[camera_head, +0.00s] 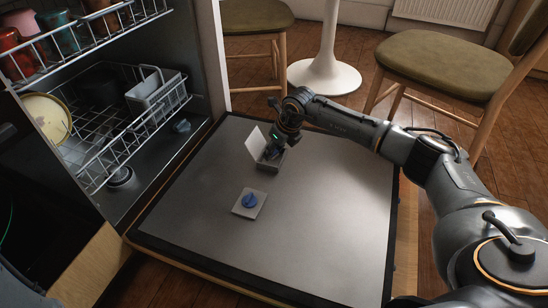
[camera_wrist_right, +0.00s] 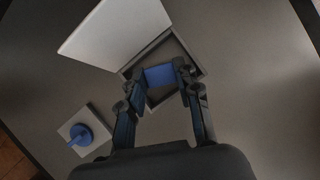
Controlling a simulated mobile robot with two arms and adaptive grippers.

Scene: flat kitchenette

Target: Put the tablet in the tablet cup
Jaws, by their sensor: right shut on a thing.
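The tablet cup (camera_head: 266,166) is a small dark square box on the inside of the open dishwasher door. Its pale lid (camera_head: 256,145) stands open and tilted; the lid also shows in the wrist view (camera_wrist_right: 112,30). My right gripper (camera_head: 271,153) points down over the cup. In the wrist view its fingers (camera_wrist_right: 160,78) are shut on the blue tablet (camera_wrist_right: 160,75), which is over or within the cup's opening. Whether the tablet touches the cup floor I cannot tell. The head view hides the tablet behind the gripper. My left gripper is not in view.
A pale square plate with a blue knob (camera_head: 248,203) is on the door (camera_head: 320,220) in front of the cup. The dishwasher's lower rack (camera_head: 135,125) holds dishes at left. Chairs (camera_head: 425,65) stand behind. The door's right side is clear.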

